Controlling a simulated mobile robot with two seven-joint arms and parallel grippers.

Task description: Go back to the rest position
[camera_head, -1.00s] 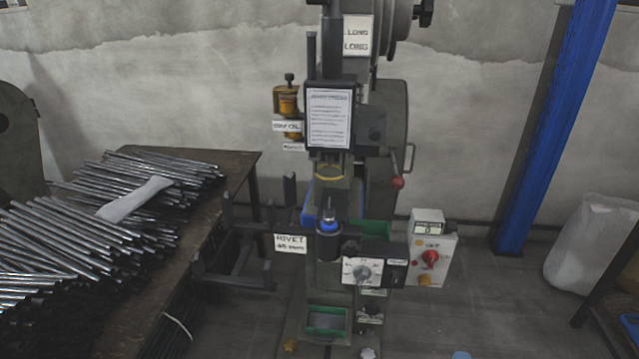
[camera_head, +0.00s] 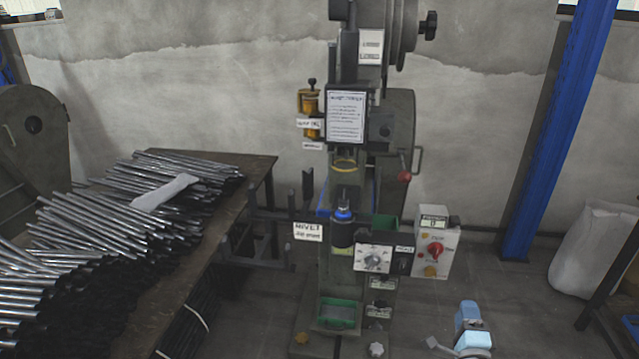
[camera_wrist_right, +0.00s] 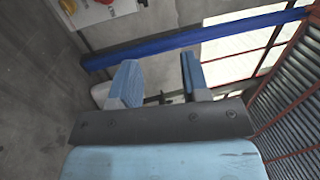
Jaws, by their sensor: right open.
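My right gripper (camera_wrist_right: 158,78) shows in the right wrist view with its two blue fingers apart and nothing between them. In the head view, a light blue and grey part of my right arm (camera_head: 472,330) shows at the bottom edge, right of the press's foot and apart from it. The rivet press (camera_head: 345,180) stands upright in the middle of the head view. My left gripper is in neither view.
A table (camera_head: 262,172) on the left carries a pile of metal rods (camera_head: 110,225) and a pale cloth-like piece (camera_head: 165,192). A control box (camera_head: 436,240) juts from the press's right side. A blue post (camera_head: 565,130) and a white sack (camera_head: 595,250) stand further right.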

